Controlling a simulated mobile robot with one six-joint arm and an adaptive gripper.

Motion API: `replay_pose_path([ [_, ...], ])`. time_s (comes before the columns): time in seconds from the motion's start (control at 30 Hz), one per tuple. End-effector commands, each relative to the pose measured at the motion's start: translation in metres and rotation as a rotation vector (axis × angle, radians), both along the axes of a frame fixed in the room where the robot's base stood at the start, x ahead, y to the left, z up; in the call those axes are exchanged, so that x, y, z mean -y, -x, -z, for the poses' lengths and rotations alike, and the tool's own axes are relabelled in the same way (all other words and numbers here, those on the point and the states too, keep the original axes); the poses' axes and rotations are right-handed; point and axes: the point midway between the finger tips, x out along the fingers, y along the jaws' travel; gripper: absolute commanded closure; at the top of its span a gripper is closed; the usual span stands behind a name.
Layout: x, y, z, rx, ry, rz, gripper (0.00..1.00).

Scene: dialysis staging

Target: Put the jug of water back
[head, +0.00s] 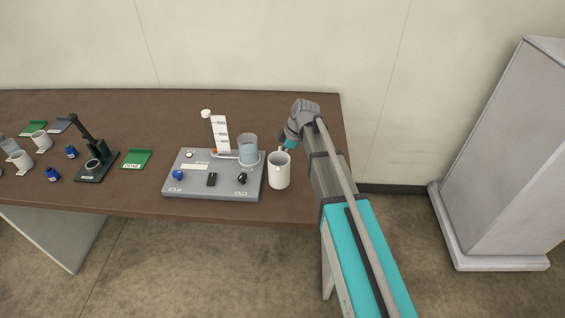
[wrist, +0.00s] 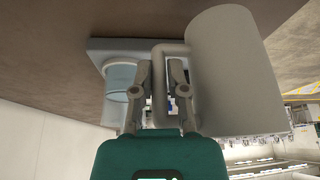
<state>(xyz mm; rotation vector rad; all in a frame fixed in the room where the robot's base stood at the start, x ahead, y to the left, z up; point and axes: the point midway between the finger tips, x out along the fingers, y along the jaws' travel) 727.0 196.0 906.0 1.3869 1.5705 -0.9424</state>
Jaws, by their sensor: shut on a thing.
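The jug (head: 279,172) is a white mug-shaped vessel near the right end of the brown table, just right of the grey panel. It looks upright in the head view; I cannot tell whether its base touches the table. In the wrist view the jug (wrist: 235,75) fills the right side, with its handle (wrist: 157,90) between the fingers. My gripper (wrist: 160,78) is shut on that handle. In the head view my gripper (head: 287,147) is at the jug's back right, partly hidden by the jug and arm. The water inside cannot be made out.
The grey panel (head: 190,187) carries a clear vessel (head: 248,150), a white scale card (head: 221,135) and knobs, close left of the jug. A dark green stand (head: 97,168), green mats and white cups are farther left. The table's front edge is near.

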Motion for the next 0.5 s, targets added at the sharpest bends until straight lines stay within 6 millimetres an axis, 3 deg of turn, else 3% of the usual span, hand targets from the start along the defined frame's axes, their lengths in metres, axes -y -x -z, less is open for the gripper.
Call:
replay_pose_path([
  [0.5, 0.0, -0.008, 0.032, 0.0, 0.0, 0.0, 1.0],
])
